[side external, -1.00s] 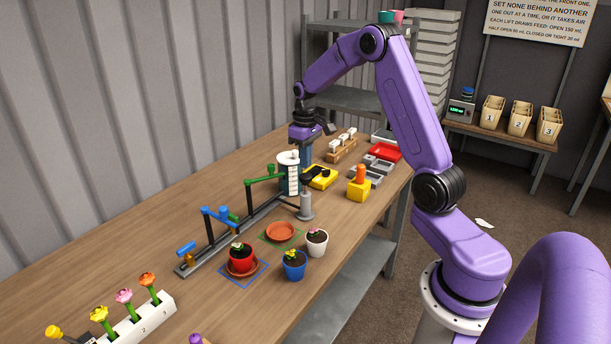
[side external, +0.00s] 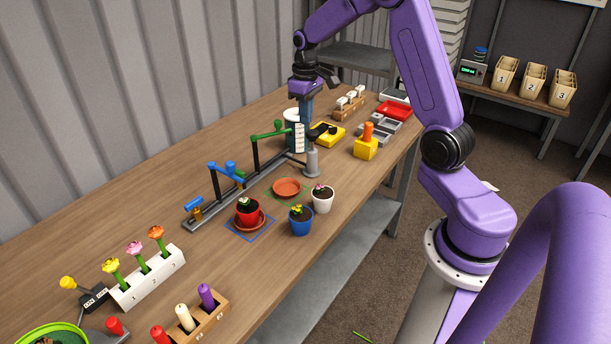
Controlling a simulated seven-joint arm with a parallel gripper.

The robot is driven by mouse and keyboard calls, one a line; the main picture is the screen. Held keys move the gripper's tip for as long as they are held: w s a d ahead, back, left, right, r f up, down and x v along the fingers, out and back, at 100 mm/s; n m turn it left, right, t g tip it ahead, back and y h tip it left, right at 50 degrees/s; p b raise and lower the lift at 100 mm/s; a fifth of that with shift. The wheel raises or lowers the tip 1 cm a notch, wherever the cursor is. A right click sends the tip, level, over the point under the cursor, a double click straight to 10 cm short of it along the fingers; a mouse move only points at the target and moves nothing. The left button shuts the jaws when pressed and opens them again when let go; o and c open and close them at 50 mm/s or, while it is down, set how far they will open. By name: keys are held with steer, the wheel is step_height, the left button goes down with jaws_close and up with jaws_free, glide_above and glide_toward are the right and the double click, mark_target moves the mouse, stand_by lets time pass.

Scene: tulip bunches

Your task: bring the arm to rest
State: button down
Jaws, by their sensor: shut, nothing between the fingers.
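My gripper (side external: 306,118) hangs with its blue fingers pointing down, near the far end of the wooden table (side external: 165,215). The fingers are shut with nothing between them. In the picture they overlap the right edge of the white scaled cylinder (side external: 292,140); I cannot tell how far apart they are in depth. A yellow device (side external: 328,139) with a black top is just below and right of the fingers. My purple arm reaches across from the right, bent high above the table.
A rail with blue levers (side external: 226,170) and a green lever (side external: 268,135) stands mid-table. A red pot (side external: 249,217), blue pot (side external: 300,226), white pot (side external: 322,202) and empty saucer (side external: 287,187) are nearer. A white flower block (side external: 150,277) stands front left.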

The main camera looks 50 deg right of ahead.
steer(key=s+a+r+n, duration=0.2)
steer(key=s+a+n, duration=0.1)
steer(key=s+a, duration=0.55)
steer(key=s+a+r+n, duration=0.3)
steer(key=s+a, duration=0.2)
steer(key=a, duration=0.6)
steer(key=s+a+n, duration=0.2)
steer(key=s+n, duration=0.3)
steer(key=s, duration=1.3)
steer(key=shift+s+a+f+n, duration=0.2)
steer(key=shift+s+f+n, duration=0.15)
steer(key=shift+s+n, duration=0.05)
